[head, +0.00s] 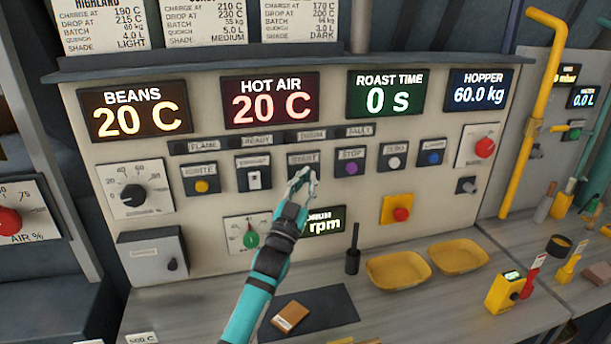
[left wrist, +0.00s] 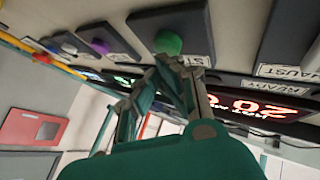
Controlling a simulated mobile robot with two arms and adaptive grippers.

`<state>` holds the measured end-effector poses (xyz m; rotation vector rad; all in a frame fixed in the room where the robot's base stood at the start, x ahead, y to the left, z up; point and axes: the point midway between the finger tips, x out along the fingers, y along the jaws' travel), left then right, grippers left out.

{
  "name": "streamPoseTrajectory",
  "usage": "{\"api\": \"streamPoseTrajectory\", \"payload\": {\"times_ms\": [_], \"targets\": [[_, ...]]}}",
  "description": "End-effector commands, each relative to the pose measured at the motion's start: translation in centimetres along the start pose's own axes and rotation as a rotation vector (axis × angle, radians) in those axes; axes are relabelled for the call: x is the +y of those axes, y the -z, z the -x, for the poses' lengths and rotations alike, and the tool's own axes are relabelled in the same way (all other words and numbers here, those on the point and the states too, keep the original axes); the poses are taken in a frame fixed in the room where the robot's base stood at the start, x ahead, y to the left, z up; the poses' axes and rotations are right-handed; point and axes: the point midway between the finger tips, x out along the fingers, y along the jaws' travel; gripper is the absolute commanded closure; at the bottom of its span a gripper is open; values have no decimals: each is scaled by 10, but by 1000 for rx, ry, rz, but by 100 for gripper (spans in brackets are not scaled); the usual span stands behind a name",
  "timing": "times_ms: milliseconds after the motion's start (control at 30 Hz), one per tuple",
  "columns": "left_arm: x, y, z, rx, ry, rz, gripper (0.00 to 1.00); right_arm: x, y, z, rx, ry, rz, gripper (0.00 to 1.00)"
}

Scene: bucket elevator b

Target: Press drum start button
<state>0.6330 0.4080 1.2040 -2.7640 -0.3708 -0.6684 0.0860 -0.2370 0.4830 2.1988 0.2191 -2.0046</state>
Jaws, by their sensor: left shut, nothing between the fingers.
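The START station (head: 303,159) is on the roaster panel, between the EXHAUST switch and the STOP button; its button is hidden behind my left gripper in the head view. In the left wrist view its green button (left wrist: 168,42) shows just beyond the fingertips. My left gripper (head: 302,178) is shut and empty, its tips in front of the START station. It also shows in the left wrist view (left wrist: 172,62). I cannot tell whether the tips touch the button. My right gripper is not in view.
The purple STOP button (head: 351,168) is close on the right, the EXHAUST switch (head: 254,178) on the left. My arm partly covers the drum rpm display (head: 326,222) beside a green knob (head: 250,240). Yellow bowls (head: 397,270) and a dark mat (head: 335,308) lie on the counter below.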

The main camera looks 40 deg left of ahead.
Motion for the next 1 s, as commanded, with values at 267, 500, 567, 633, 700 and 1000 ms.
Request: {"api": "streamPoseTrajectory", "payload": {"times_ms": [267,500,567,633,700,1000], "targets": [[-1,-1,-2,0,0,0,100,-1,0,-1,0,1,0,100],[-3,-3,-4,1,0,0,100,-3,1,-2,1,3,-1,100],[-3,-3,-4,1,0,-1,100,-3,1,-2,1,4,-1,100],[-4,-3,-5,1,0,-1,100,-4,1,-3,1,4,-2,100],[-4,-4,-6,1,0,-1,100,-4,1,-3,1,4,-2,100],[-5,-5,-7,0,0,0,100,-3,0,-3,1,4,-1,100]]}}
